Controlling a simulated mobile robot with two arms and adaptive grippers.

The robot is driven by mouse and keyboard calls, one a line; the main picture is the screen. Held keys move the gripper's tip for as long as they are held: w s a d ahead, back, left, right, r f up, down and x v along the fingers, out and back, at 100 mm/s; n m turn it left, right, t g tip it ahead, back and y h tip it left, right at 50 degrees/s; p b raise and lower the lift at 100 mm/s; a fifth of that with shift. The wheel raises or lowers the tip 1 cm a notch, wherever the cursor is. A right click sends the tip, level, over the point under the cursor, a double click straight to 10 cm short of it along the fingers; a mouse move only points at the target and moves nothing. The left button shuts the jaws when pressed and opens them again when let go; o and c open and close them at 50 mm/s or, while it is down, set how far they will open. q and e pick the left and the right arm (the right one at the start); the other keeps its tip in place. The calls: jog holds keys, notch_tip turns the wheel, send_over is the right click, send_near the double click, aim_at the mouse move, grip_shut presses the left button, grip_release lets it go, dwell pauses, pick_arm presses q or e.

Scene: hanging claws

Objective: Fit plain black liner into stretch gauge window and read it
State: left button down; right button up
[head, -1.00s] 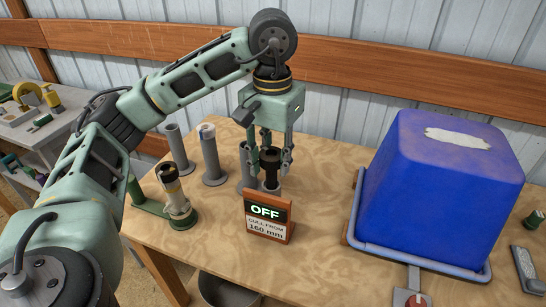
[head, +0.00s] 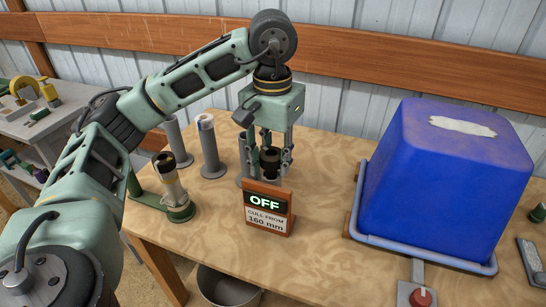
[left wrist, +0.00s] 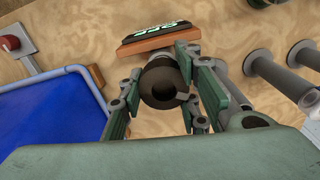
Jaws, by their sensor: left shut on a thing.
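My left gripper (head: 270,163) points down, shut on a black hollow cylinder (head: 271,157), which looks like the plain black liner. In the left wrist view the liner (left wrist: 160,86) shows its round open end between the fingers. A display sign (head: 268,213) reading "OFF" and "CULL FROM 160 mm" stands just in front and hides the liner's lower end. I cannot tell whether that end is in a window or resting on anything. At left, a black-topped tan cylinder (head: 172,187) leans on a green base (head: 182,213). My right gripper is out of view.
Grey stands (head: 210,150) rise behind and left of the gripper. A large blue cover (head: 440,175) sits in a tray at right, with a red button (head: 420,297) in front. A metal bucket (head: 228,288) is below the bench's front edge. Bench between sign and cover is clear.

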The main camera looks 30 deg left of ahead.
pick_arm(q)
jog(key=shift+f+b, duration=0.5)
jog(key=shift+f, duration=0.25)
jog(key=c, duration=1.2)
grip_release()
notch_tip(320, 180, up, 12)
